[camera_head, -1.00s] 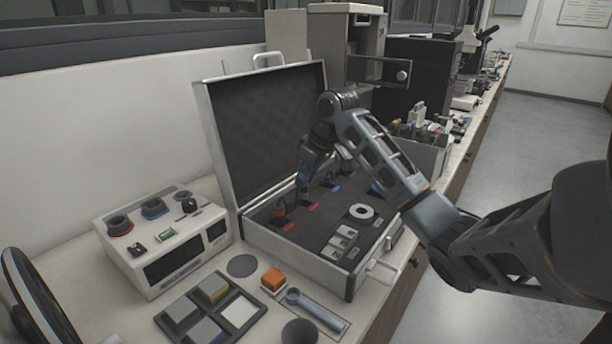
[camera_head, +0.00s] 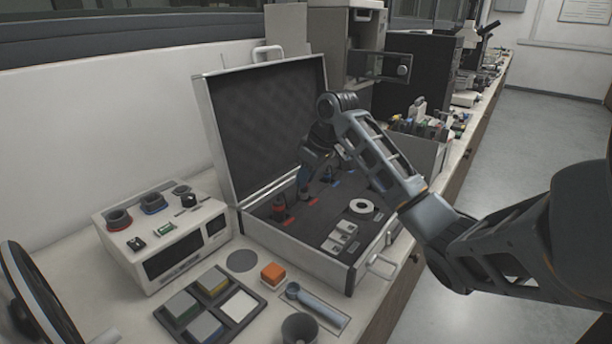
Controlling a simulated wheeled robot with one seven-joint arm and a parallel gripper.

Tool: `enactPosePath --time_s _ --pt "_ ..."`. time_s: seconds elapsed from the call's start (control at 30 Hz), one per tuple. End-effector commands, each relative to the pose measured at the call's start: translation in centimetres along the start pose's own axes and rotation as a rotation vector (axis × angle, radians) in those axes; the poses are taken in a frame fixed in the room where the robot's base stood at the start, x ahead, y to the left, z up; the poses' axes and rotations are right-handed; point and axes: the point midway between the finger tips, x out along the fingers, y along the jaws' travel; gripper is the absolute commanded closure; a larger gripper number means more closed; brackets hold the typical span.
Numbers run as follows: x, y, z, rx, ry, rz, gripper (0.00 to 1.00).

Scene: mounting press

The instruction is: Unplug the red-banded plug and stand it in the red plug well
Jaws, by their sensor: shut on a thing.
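My gripper (camera_head: 303,181) reaches down into the open case, beside the second red mark on its dark foam. It is shut on a small upright plug (camera_head: 304,193), which is mostly hidden by the fingers; its band is too small to read clearly. Another plug with red on it (camera_head: 278,208) stands nearer the front left of the foam, apart from my gripper. The red plug well (camera_head: 119,221) is the red-ringed dark cup at the left of the white box's top. It looks empty.
The white box (camera_head: 158,236) also carries a blue-ringed well (camera_head: 153,203) and a grey one (camera_head: 181,192). The case (camera_head: 330,278) has raised walls and an upright lid (camera_head: 265,130). A tile tray (camera_head: 250,328) and an orange block (camera_head: 272,272) lie in front.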

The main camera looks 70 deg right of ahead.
Motion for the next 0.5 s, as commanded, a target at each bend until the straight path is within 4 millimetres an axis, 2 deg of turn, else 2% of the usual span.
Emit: enactPosePath --time_s 0.5 --pt "1.4 0.0 0.6 0.000 0.000 0.000 1.00"
